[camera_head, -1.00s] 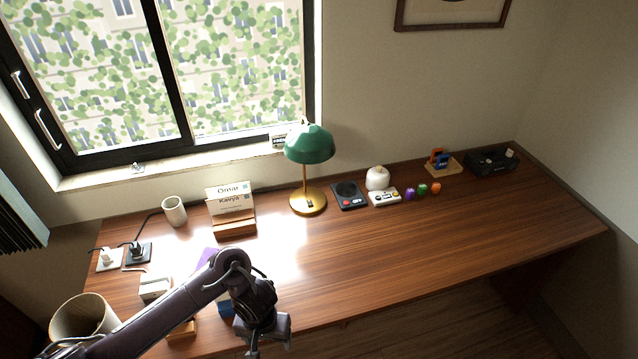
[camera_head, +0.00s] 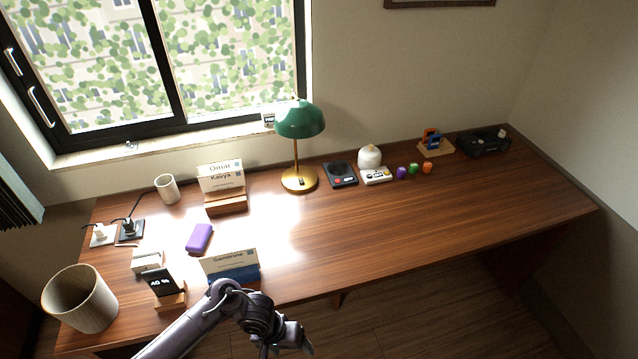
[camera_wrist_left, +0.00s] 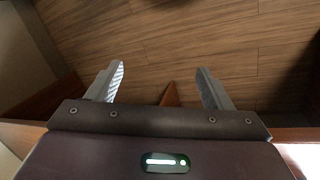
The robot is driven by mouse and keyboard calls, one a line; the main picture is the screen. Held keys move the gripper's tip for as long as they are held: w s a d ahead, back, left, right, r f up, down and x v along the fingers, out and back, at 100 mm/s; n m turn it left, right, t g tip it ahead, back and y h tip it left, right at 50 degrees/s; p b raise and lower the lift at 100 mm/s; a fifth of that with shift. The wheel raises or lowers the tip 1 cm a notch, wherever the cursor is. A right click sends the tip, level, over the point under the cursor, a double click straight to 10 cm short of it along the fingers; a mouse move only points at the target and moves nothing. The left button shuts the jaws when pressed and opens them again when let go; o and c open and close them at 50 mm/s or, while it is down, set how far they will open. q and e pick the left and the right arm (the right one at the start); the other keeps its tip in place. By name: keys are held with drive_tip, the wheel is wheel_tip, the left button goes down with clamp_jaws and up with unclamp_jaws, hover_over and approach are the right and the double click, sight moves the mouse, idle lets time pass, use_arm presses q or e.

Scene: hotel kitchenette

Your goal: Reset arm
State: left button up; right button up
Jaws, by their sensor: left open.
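My left gripper (camera_head: 285,345) is low in the head view, in front of the desk's near edge. In the left wrist view its two fingers (camera_wrist_left: 160,85) are spread apart with nothing between them, over the wooden floor (camera_wrist_left: 200,40). My left arm comes in from the bottom of the head view. My right gripper is in neither view.
The desk's middle and right front are clear.

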use_arm(q)
drive_tip(key=s+a+f+t+b, duration=0.1)
drive_tip(key=s+f+b, duration=0.15)
drive_tip(key=f, duration=0.45)
drive_tip(key=s+a+f+b, duration=0.1)
drive_tip(key=s+a+f, duration=0.15)
drive_tip(key=f, duration=0.45)
drive_tip(key=s+a+f+t+b, duration=0.1)
drive_tip(key=s+f, duration=0.2)
drive_tip(key=f, duration=0.3)
drive_tip(key=s+a+f+y+b, duration=0.1)
drive_tip(key=s+a+f, duration=0.2)
drive_tip(key=s, duration=0.4)
drive_tip(key=s+a+f+y+b, duration=0.1)
drive_tip(key=s+a+f, duration=0.3)
drive_tip(key=s+f, duration=0.2)
drive_tip(key=s+a+f+m+y+b, duration=0.1)
drive_tip(key=s+a+f, duration=0.3)
drive_tip(key=s, duration=0.4)
drive_tip(key=shift+a+f+y+b, duration=0.15)
drive_tip(key=shift+a+y+b, duration=0.05)
drive_tip(key=shift+y+b, duration=0.1)
